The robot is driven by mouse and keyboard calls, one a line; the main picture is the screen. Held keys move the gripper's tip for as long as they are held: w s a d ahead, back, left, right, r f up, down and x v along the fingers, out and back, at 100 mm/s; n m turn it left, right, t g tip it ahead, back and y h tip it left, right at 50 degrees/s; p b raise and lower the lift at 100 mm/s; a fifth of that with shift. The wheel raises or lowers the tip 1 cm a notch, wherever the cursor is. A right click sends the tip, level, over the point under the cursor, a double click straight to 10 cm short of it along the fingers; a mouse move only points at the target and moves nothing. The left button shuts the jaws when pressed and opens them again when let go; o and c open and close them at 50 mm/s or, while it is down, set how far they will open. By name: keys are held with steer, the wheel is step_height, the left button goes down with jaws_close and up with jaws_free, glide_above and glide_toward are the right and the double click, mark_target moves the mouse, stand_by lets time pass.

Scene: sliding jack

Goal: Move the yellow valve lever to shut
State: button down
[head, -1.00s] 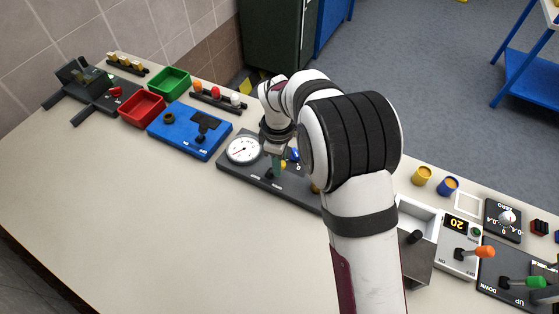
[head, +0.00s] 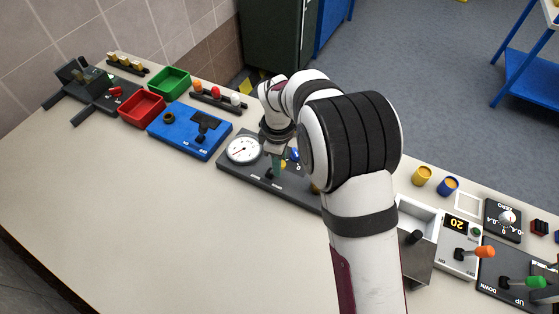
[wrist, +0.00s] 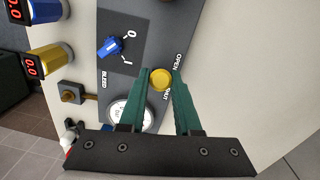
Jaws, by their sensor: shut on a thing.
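The yellow valve lever's round knob (wrist: 161,78) shows in the wrist view, between the words OPEN and SHUT on the dark panel. The green fingers of my gripper (wrist: 160,80) are shut on it from both sides. The lever's stem and pivot are hidden below the knob. In the head view, my gripper (head: 275,163) points down over the dark panel (head: 236,170), just right of the white gauge (head: 243,149). My wrist and fingers mostly cover the lever there.
A blue knob (wrist: 110,47) and the gauge (wrist: 128,113) sit close to my fingers on the panel. A blue fixture (head: 183,140) stands to the left. The bench front (head: 170,220) is clear.

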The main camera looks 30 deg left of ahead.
stand_by(0.6)
steer(key=shift+a+r+h, duration=0.15)
steer(key=shift+a+h, duration=0.65)
steer(key=shift+h, duration=0.3)
steer(key=shift+a+h, duration=1.05)
steer(key=shift+h, duration=0.65)
steer(key=shift+s, duration=0.1)
steer(key=c, duration=0.7)
jaws_free()
steer(key=shift+o, duration=0.5)
